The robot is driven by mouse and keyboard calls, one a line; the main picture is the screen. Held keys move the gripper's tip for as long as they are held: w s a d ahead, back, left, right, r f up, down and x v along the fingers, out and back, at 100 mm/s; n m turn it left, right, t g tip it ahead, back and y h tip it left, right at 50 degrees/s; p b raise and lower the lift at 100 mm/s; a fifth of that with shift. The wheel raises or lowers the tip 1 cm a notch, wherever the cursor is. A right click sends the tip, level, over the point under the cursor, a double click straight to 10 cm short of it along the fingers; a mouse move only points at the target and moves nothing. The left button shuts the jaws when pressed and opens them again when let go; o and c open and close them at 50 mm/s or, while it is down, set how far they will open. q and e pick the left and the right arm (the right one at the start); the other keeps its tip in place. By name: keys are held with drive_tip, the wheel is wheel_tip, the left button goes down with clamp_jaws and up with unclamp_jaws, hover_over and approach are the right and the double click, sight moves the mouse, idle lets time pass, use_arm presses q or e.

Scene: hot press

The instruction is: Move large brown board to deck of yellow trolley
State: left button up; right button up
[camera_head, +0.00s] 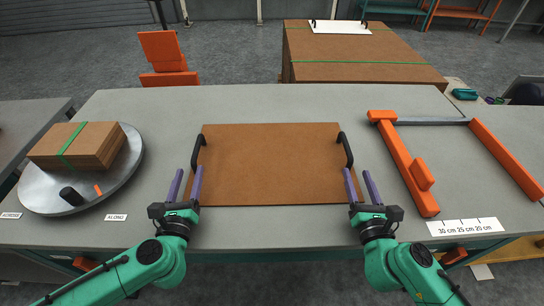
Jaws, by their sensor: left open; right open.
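A large brown board (270,165) lies flat on the grey table (270,103). It has a black handle near its left edge (197,151) and another near its right edge (346,150). My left gripper (189,170) is open and empty at the board's left edge, its fingertips just short of the left handle. My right gripper (358,171) is open and empty at the right edge, its fingertips just short of the right handle. I cannot tell whether the fingers touch the board. No yellow trolley shows clearly; a yellow-brown surface (520,250) is partly visible at lower right.
Smaller strapped boards (75,145) lie on a round grey turntable (132,172) at left. An orange clamp-like frame (405,165) lies at right. A large brown stack with green straps (365,50) stands behind the table, bearing a white handled panel (340,27).

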use_arm(q)
drive_tip(key=w, duration=1.1)
drive_tip(key=shift+a, duration=0.15)
use_arm(e)
approach(342, 134)
drive_tip(key=w, duration=0.5)
drive_tip(key=shift+w+d+f, duration=0.15)
drive_tip(key=shift+f, duration=0.25)
use_arm(q)
drive_tip(key=shift+c, duration=0.3)
use_arm(e)
drive_tip(key=shift+c, duration=0.3)
use_arm(q)
clamp_jaws()
use_arm(e)
clamp_jaws()
drive_tip(key=shift+r, duration=0.1)
